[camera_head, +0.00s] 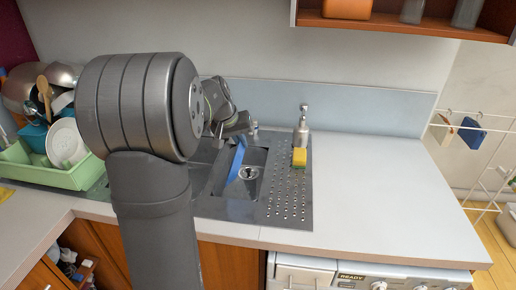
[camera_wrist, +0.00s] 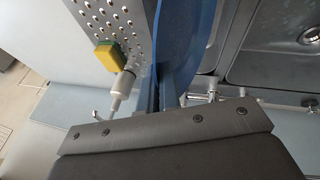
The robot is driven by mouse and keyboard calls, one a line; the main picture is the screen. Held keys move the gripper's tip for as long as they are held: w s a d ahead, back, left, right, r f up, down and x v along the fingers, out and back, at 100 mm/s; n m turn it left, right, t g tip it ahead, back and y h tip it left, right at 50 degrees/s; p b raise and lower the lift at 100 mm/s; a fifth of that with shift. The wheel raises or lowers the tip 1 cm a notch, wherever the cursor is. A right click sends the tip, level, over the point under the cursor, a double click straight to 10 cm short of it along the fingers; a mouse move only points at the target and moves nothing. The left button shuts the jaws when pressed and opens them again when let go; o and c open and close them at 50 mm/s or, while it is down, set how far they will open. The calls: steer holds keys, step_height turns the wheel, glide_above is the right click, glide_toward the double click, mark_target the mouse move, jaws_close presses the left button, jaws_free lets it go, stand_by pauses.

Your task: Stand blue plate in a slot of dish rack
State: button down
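The blue plate (camera_head: 236,161) hangs nearly upright over the sink basin, seen almost edge-on. It also shows large in the wrist view (camera_wrist: 186,40). My gripper (camera_head: 239,136) is shut on the plate's upper rim; in the wrist view its fingers (camera_wrist: 163,88) lie at the plate's edge. The dish rack (camera_head: 50,176) is light green and stands on the counter at the far left. A white plate (camera_head: 66,143) stands upright in it, along with other dishes. My arm hides part of the rack's right side.
A soap dispenser (camera_head: 301,128) and a yellow-green sponge (camera_head: 299,157) stand right of the sink (camera_head: 255,158). A faucet (camera_wrist: 215,92) shows in the wrist view. Pots and a wooden spoon (camera_head: 44,88) crowd behind the rack. The right counter (camera_head: 380,190) is clear.

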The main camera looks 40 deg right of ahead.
steer(key=w+a+r+n+g, duration=0.2)
steer(key=w+a+n, duration=0.2)
steer(key=a, duration=0.8)
steer(key=w+a+r+n+g, duration=0.1)
steer(key=w+a+n+g, duration=0.2)
steer(key=a, duration=1)
steer(key=w+a+r+n, duration=0.2)
steer(key=w+a+n, duration=0.3)
steer(key=a, duration=0.7)
steer(key=w+a+r+n+t, duration=0.1)
steer(key=w+a+n+t, duration=0.3)
steer(key=n, duration=0.5)
steer(key=w+a+r+n+t+y, duration=0.1)
steer(key=w+a+n+t, duration=0.3)
steer(key=w+n+t, duration=0.3)
steer(key=w+a+r+n+t+y, duration=0.1)
steer(key=w+a+n+t, duration=0.4)
steer(key=n, duration=0.8)
steer(key=shift+w+r+t, duration=0.4)
steer(key=shift+w+t, duration=0.4)
steer(key=shift+w, duration=0.7)
